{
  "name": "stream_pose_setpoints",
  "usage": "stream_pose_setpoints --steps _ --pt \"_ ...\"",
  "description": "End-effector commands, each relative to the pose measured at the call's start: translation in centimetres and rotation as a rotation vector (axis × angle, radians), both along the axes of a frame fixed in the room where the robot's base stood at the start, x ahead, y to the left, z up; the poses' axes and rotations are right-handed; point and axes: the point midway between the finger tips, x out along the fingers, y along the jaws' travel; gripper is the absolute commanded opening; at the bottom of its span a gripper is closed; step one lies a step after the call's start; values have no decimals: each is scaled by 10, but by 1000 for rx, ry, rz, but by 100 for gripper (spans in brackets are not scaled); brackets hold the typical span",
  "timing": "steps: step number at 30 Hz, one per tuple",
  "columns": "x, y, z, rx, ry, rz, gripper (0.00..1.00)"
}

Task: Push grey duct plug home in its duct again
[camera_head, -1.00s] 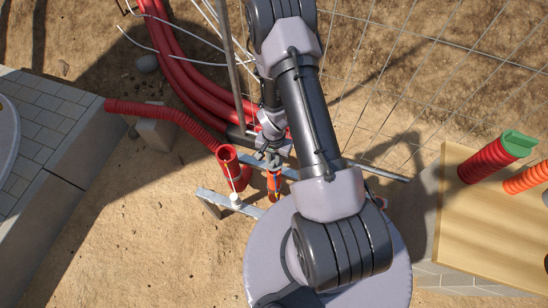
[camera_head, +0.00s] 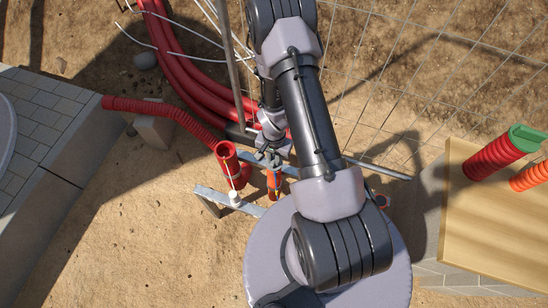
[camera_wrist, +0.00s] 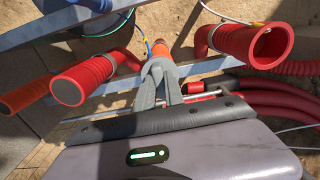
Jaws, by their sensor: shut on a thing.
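My gripper (camera_wrist: 158,74) is shut at the mouth of the middle orange duct (camera_wrist: 160,48). A small grey piece, seemingly the grey duct plug, is between its fingertips; the fingers hide most of it, so I cannot tell how deep it sits. In the head view my gripper (camera_head: 270,157) is above the upright orange duct (camera_head: 274,184). A red duct with a flat grey end (camera_wrist: 68,92) stands to the left in the wrist view.
An open, empty red duct (camera_head: 226,152) stands close left of my gripper. Metal rails (camera_head: 212,194) run beside the ducts. A wooden board (camera_head: 480,235) at the right holds a green-capped red duct (camera_head: 492,158). Wire mesh and thick red pipes lie behind.

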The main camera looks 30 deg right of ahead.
Motion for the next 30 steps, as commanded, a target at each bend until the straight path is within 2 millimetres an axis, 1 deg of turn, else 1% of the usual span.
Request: stream_pose_setpoints --steps 5,23,26,27,29,30 --pt "0 0 -1 0 0 0 0" --pt "0 0 -20 0 0 0 0" --pt "0 0 -18 0 0 0 0" --pt "0 0 -18 0 0 0 16" --pt "0 0 -18 0 0 0 28" --pt "0 0 -18 0 0 0 35"
